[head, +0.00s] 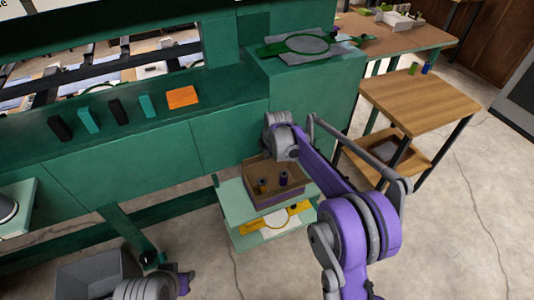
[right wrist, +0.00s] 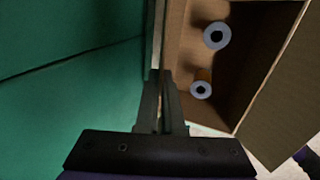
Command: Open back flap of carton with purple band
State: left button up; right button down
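The brown carton (head: 262,184) with a purple band (head: 279,196) low on its side stands on a pale green shelf below the green wall. Its open inside also shows in the right wrist view (right wrist: 247,62), with two spools in it. The back flap (right wrist: 157,38) shows almost edge-on as a thin tan strip on the wall side. My right gripper (right wrist: 162,78) is at this flap, its fingers close together with the thin strip between them. In the head view my right wrist hides the fingertips. Only part of my left arm shows, at the bottom left.
The green wall (right wrist: 70,60) is close beside my right gripper. A yellow-framed item (head: 275,221) lies on the shelf below the carton. A wooden table (head: 418,100) stands to the right. Several small blocks line the green ledge. Floor in front is open.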

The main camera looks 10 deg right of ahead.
dwell(0.8)
jog(key=shift+w+a+r+g+p, duration=0.1)
jog(key=shift+w+r+g+p, duration=0.1)
jog(key=shift+w+g+p, duration=0.3)
jog(key=shift+w+a+g+h+p, duration=0.15)
jog(key=shift+g+h+p, duration=0.25)
jog(key=shift+g+p, duration=0.4)
jog(key=c, duration=1)
grip_release()
jog(key=shift+c, duration=0.2)
notch_tip(320, 180, up, 11)
jog(key=s, duration=0.1)
jog(key=shift+d+f+p, duration=0.15)
jog(key=shift+d+p, duration=0.05)
jog(key=shift+p, duration=0.1)
